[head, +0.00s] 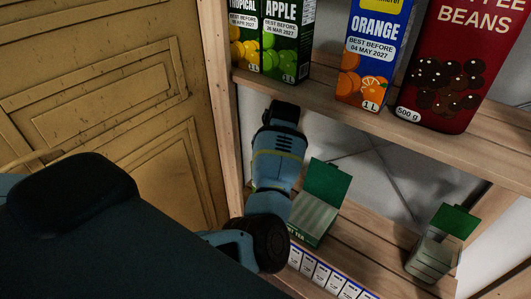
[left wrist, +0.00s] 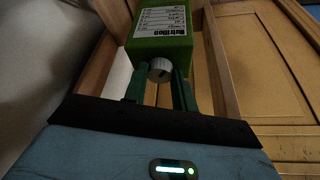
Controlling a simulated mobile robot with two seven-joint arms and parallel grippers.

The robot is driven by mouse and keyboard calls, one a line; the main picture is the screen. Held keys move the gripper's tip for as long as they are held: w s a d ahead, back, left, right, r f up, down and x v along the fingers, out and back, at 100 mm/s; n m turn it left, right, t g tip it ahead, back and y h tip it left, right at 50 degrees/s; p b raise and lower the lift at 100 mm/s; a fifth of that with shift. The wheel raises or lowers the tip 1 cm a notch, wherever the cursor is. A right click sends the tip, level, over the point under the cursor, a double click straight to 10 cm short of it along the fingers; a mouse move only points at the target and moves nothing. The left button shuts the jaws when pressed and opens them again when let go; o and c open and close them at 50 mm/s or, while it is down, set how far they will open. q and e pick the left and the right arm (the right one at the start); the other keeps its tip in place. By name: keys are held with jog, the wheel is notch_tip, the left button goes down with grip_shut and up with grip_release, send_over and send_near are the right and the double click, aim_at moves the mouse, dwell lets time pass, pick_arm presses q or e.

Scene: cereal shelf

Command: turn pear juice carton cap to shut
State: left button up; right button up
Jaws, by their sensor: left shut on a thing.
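In the left wrist view, a green carton (left wrist: 162,50) with a white nutrition label stands beyond my left gripper (left wrist: 161,82). A round, pale grey cap (left wrist: 160,69) on the carton sits between the two green fingers, which are shut on it. In the head view my left arm reaches up to just below the upper shelf; its fingertips are hidden, and I cannot make out this carton there. The carton's name does not show. My right gripper is not in view.
The upper shelf (head: 420,119) holds tropical and apple cartons (head: 286,42), an orange carton (head: 371,55) and a red coffee beans pack (head: 455,60). On the lower shelf stand an open green tea box (head: 313,215) and another open box (head: 430,258). A wooden door (head: 120,100) is at left.

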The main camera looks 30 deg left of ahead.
pick_arm(q)
jog(key=m, duration=0.2)
jog(key=m+t+h, duration=0.1)
jog(key=shift+s+a+m, duration=0.15)
jog(key=shift+s+m, duration=0.05)
jog(key=shift+m, duration=0.2)
jog(key=m, duration=0.2)
jog(key=m+h, duration=0.1)
jog(key=m, duration=0.1)
jog(key=m+t+h, duration=0.1)
jog(key=shift+s+a+m, duration=0.1)
jog(key=shift+a+m, duration=0.15)
jog(key=shift+m, duration=0.15)
jog(key=o, duration=1)
